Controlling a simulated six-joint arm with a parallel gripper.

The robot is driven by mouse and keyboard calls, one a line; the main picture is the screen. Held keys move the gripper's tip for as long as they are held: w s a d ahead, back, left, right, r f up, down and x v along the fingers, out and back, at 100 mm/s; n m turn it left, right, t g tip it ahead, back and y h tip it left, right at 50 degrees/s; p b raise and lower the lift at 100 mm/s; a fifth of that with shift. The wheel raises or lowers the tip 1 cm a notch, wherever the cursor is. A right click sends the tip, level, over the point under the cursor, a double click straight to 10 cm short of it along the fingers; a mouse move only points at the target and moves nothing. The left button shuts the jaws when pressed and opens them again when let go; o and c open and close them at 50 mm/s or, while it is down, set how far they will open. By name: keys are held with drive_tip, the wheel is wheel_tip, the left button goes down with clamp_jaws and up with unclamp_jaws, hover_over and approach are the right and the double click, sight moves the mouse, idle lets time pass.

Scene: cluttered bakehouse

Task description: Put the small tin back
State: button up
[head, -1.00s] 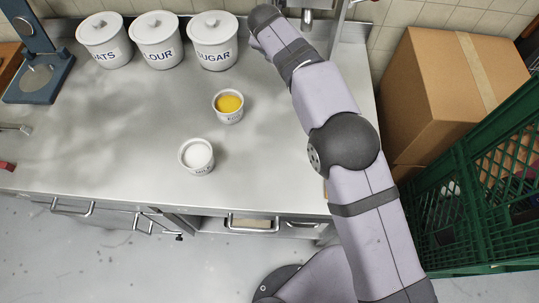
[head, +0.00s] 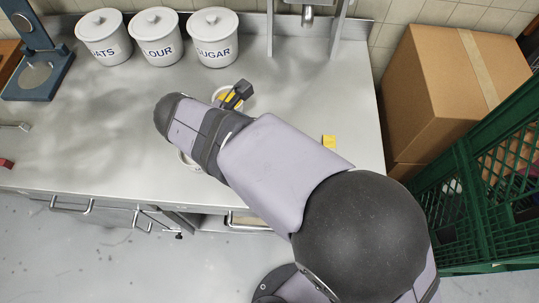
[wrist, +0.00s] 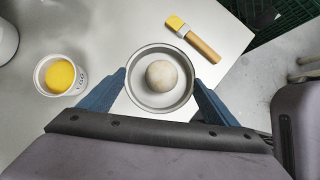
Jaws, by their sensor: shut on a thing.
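The small tin (wrist: 139,97) is a round, shallow grey metal dish in the wrist view, with a pale dough-like ball (wrist: 162,76) inside. My gripper (wrist: 160,82) has its blue fingers on either side of the tin and is shut on it. How high the tin is above the counter cannot be told.
An egg ramekin (wrist: 61,76) stands left of the tin in the wrist view. A yellow-headed brush (wrist: 203,46) lies to the upper right.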

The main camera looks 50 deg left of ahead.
drive_tip(key=shift+d+f, duration=0.15)
drive_tip(key=shift+f, duration=0.2)
drive_tip(key=shift+f+p, duration=1.25)
drive_tip(key=shift+f, duration=3.4)
drive_tip(key=shift+f, duration=0.2)
drive_tip(key=o, duration=1.1)
drive_tip(key=shift+r, duration=0.1)
drive_tip(key=shift+r, duration=0.2)
drive_tip(key=b+v, duration=0.3)
drive_tip(key=v, duration=0.9)
